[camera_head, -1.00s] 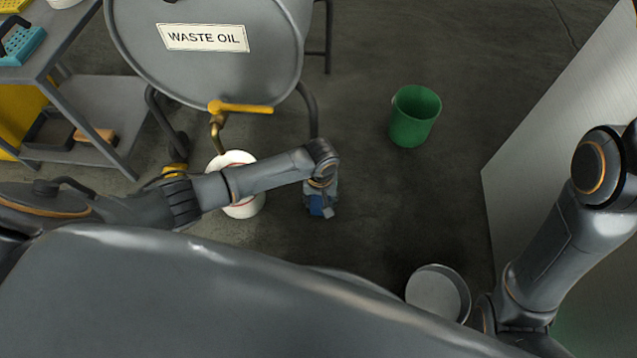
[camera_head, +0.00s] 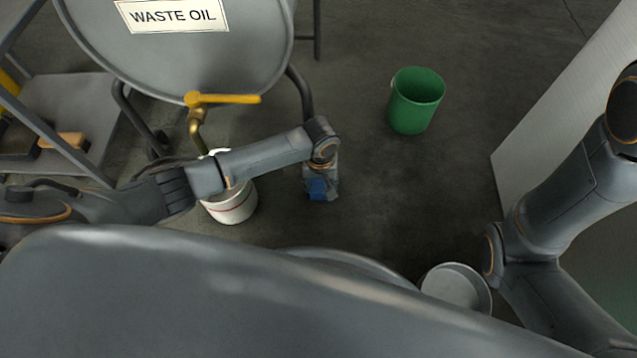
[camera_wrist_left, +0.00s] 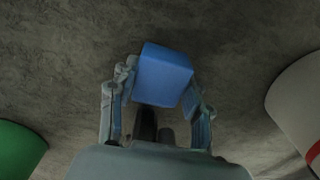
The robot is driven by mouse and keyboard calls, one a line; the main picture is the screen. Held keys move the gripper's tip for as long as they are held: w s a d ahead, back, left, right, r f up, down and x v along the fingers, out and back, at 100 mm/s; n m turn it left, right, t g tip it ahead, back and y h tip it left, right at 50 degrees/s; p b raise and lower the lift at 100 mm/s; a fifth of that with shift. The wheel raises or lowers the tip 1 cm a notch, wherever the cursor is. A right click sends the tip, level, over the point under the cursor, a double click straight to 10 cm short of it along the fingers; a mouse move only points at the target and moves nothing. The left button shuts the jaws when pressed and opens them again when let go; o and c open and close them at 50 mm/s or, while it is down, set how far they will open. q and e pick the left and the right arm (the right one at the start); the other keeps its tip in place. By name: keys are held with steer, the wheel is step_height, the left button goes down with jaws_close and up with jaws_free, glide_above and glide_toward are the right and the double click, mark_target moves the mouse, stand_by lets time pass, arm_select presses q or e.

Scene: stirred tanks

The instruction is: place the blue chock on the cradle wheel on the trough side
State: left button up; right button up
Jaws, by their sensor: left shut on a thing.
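The blue chock (camera_head: 317,189) is held in my left gripper (camera_head: 321,192), above the floor to the right of the white bucket. In the left wrist view the chock (camera_wrist_left: 164,75) sits between both fingers of the left gripper (camera_wrist_left: 160,92), which are shut on it. The cradle under the waste oil drum (camera_head: 185,50) shows as dark curved tubes (camera_head: 302,92). A dark wheel-like part shows at the cradle's lower left, partly hidden by other parts; I cannot tell which wheel it is. My right arm is at the right edge; its gripper is not seen.
A white bucket (camera_head: 232,206) stands below the drum's yellow-handled tap (camera_head: 222,99), partly behind my left arm. A green bucket (camera_head: 416,101) stands on open floor. A grey shelf cart (camera_head: 70,105) is at left. A grey round pan (camera_head: 455,288) is near my right arm.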

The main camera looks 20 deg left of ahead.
arm_select(q)
steer(key=shift+f, duration=0.15)
steer(key=o, duration=1.2)
steer(key=shift+o, duration=0.2)
